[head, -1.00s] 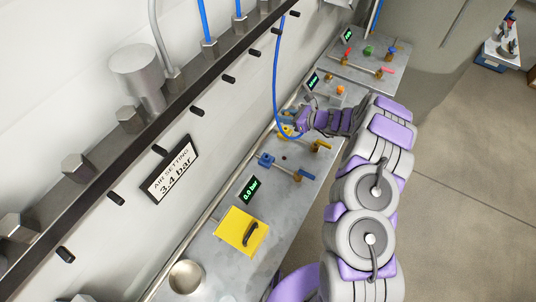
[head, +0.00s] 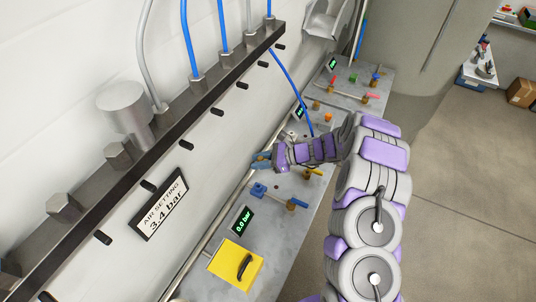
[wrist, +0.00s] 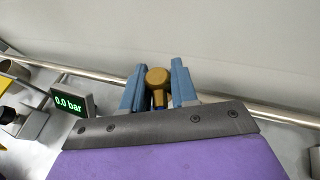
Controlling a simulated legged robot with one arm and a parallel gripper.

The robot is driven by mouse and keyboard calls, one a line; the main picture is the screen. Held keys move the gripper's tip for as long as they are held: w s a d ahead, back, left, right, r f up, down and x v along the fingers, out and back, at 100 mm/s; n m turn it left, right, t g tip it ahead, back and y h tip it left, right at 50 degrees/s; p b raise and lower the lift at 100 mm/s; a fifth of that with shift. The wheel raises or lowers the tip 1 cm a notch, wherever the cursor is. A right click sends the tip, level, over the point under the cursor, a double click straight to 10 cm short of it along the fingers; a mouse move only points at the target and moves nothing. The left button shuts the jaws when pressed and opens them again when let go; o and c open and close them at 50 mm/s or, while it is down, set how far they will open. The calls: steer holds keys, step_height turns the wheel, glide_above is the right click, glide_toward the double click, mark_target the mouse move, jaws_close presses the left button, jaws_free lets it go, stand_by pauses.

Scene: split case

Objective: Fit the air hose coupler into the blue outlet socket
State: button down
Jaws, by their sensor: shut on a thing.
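My gripper (head: 262,161) is over the bench beside the wall, just above and beyond a small blue fitting (head: 257,190). I cannot tell whether this fitting is the blue outlet socket. In the wrist view, my gripper's blue-grey fingers (wrist: 157,92) are shut on a brass-coloured piece, apparently the coupler (wrist: 157,76). The blue air hose (head: 290,80) hangs from the wall rail and passes behind my wrist. I see no contact between coupler and socket.
A yellow box with a black handle (head: 235,265) and a display reading 0.0 bar (head: 242,220) stand on the bench. A metal pipe (head: 207,244) runs along the wall side. Other fittings (head: 360,85) stand farther along.

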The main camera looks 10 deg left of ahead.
steer(key=n+g, duration=0.2)
glide_above(257, 183)
steer(key=s, duration=0.1)
steer(key=shift+d+r, duration=0.1)
steer(key=shift+r, duration=0.25)
steer(key=shift+f+b, duration=0.8)
steer(key=shift+f, duration=2.1)
steer(key=shift+f, duration=1.3)
stand_by(0.9)
steer(key=c, duration=0.8)
jaws_free()
steer(key=shift+d, duration=0.1)
